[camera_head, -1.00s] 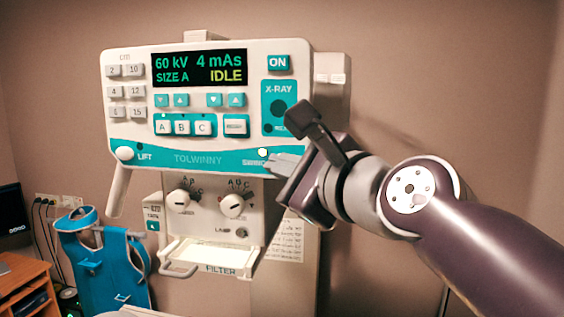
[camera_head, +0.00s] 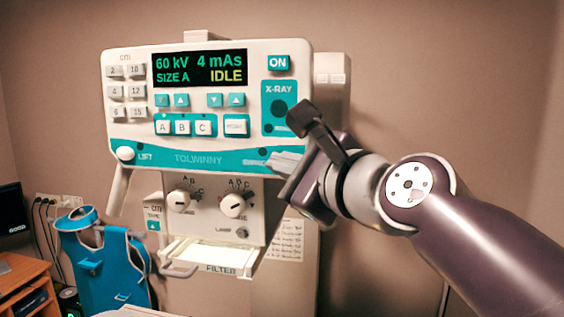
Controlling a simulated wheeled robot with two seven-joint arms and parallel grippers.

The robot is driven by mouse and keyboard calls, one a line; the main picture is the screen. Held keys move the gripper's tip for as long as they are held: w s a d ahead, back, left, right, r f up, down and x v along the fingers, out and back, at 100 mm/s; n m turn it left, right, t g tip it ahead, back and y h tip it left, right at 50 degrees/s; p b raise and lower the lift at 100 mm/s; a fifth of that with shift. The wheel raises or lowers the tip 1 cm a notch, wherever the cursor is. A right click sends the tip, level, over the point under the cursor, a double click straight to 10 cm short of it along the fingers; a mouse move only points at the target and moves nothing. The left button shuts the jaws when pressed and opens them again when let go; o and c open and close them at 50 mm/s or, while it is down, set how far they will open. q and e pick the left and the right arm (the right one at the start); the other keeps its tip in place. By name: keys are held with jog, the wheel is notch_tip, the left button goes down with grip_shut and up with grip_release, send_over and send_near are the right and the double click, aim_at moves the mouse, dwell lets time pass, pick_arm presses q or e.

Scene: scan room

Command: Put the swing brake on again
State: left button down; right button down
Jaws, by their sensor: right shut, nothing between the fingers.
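The white X-ray unit (camera_head: 209,170) faces me, with a teal strip along the lower edge of its control panel. The swing marking (camera_head: 255,162) is at the right end of that strip, partly blurred. Just above it is a small round lamp (camera_head: 262,152), which looks dark. My right gripper (camera_head: 279,160) comes in from the right, its fingers shut and empty, with the tips at the right end of the strip beside the swing marking. Whether they touch the panel I cannot tell. My left gripper is not in view.
The display (camera_head: 200,68) reads 60 kV, 4 mAs, size A, IDLE. A white lift knob (camera_head: 125,153) is at the strip's left end. Two dials (camera_head: 233,205) and a filter tray (camera_head: 215,254) are below. A blue apron (camera_head: 100,262) and a wooden desk (camera_head: 22,280) stand at left.

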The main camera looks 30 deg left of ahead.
jog(key=shift+s, duration=0.1)
jog(key=shift+s+d, duration=0.25)
jog(key=shift+s, duration=0.5)
jog(key=s+p, duration=0.1)
jog(key=s, duration=0.1)
jog(key=s+d+p, duration=0.1)
jog(key=s, duration=0.1)
jog(key=shift+s+p, duration=0.35)
jog(key=shift+s, duration=0.05)
dwell(0.4)
